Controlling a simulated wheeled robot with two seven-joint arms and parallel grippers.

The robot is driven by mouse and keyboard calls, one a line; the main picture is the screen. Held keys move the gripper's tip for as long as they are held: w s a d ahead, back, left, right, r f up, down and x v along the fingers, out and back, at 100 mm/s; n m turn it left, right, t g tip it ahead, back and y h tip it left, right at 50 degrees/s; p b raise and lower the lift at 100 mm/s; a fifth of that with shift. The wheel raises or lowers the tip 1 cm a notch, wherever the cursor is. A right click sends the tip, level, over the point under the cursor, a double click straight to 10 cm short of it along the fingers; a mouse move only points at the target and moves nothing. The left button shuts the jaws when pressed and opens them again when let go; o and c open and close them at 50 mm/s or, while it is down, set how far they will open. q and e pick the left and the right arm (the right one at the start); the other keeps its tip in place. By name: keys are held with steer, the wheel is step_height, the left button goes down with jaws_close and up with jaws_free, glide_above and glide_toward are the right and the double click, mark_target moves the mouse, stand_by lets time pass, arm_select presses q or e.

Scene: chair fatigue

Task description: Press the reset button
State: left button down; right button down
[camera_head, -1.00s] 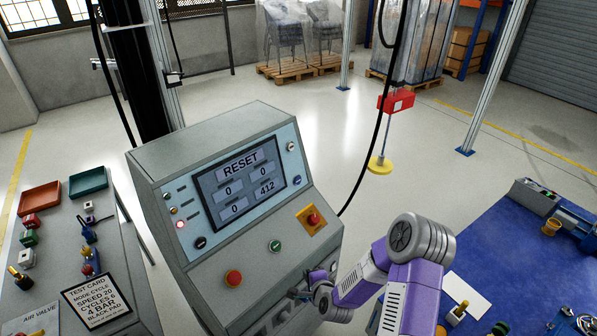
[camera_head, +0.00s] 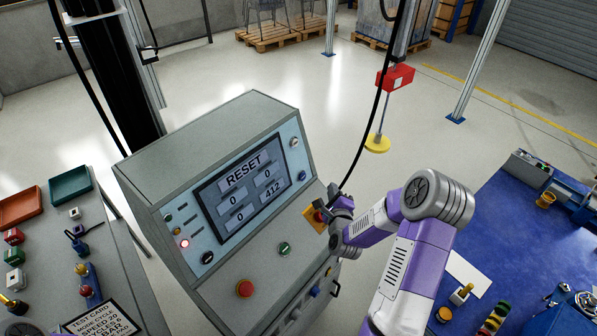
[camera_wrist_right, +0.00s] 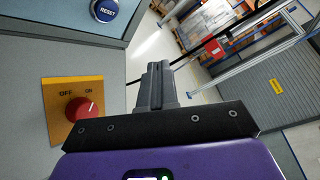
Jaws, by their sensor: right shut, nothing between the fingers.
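The blue reset button (camera_wrist_right: 105,10) is at the top of the right wrist view, labelled RESET and partly cut off. In the head view it is the small blue button (camera_head: 302,175) at the right edge of the console's panel. My right gripper (camera_head: 338,198) is beside the console's right side, just below and right of that button. In the right wrist view its fingers (camera_wrist_right: 155,72) are shut with nothing between them, apart from the button. The console screen (camera_head: 241,188) shows RESET, zeros and 412. My left gripper is not in view.
A red rotary knob (camera_wrist_right: 82,108) on a yellow OFF/ON plate is close to the right gripper. A red button (camera_head: 244,288) and a green button (camera_head: 284,249) are on the lower console. A blue-topped table (camera_head: 500,215) stands at right.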

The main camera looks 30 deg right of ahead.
mark_target(303, 176)
steer(key=shift+w+a+f+b, duration=0.35)
steer(key=shift+w+a, duration=0.1)
steer(key=shift+w, duration=0.9)
steer(key=shift+w+a+f+b, duration=0.25)
steer(key=shift+w+a+f, duration=0.15)
steer(key=shift+w, duration=0.95)
steer(key=shift+w+a+f+b, duration=0.35)
steer(key=shift+w+a, duration=0.1)
steer(key=shift+w, duration=0.9)
steer(key=shift+w+f+b, duration=0.15)
steer(key=shift+w+b, duration=0.1)
steer(key=shift+b, duration=0.2)
steer(key=shift+w+a, duration=0.1)
